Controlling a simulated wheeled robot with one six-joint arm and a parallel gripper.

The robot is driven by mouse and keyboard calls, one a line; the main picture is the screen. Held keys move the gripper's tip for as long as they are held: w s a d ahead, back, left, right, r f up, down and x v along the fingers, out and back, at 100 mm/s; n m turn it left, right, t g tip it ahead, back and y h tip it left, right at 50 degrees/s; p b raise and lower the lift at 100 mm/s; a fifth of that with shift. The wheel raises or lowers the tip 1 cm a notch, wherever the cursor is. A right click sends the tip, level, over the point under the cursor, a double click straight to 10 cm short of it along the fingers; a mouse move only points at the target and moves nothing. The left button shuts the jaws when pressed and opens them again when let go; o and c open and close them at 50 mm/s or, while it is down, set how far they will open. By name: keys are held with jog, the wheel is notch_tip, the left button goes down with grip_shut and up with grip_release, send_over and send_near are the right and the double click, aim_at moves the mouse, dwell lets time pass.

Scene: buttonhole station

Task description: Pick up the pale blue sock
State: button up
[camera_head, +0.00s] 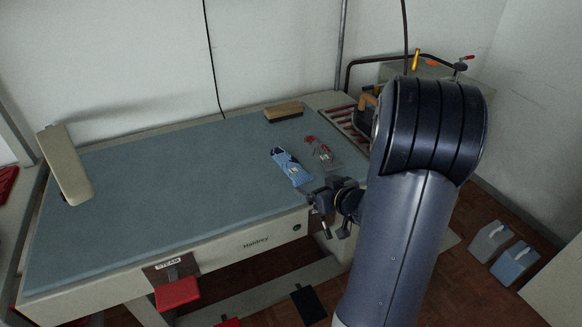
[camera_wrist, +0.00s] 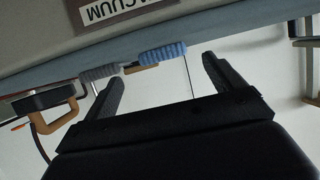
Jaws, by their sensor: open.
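The pale blue sock (camera_head: 291,167) lies on the blue-grey pressing table (camera_head: 180,190), near its front right part, with dark patches at its far end and a small light label. In the wrist view the sock (camera_wrist: 163,53) shows at the table edge, between the fingertips in the picture but beyond them. My gripper (camera_head: 334,233) is at the table's front edge, to the right of and nearer than the sock. In the wrist view my gripper (camera_wrist: 161,69) is open, with nothing between its fingers.
A grey sock with red ends (camera_head: 322,153) lies just right of the blue one. A wooden brush (camera_head: 284,111) stands at the back edge, and a beige padded board (camera_head: 66,165) at the left. A red-striped rack (camera_head: 346,125) is at the right. The table's middle is clear.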

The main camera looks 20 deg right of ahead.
aim_at(305, 179)
jog(key=x, duration=0.5)
jog(key=shift+w+a+r, duration=0.15)
jog(key=shift+a+r, duration=0.05)
jog(key=shift+c, duration=0.2)
jog(key=c, duration=1)
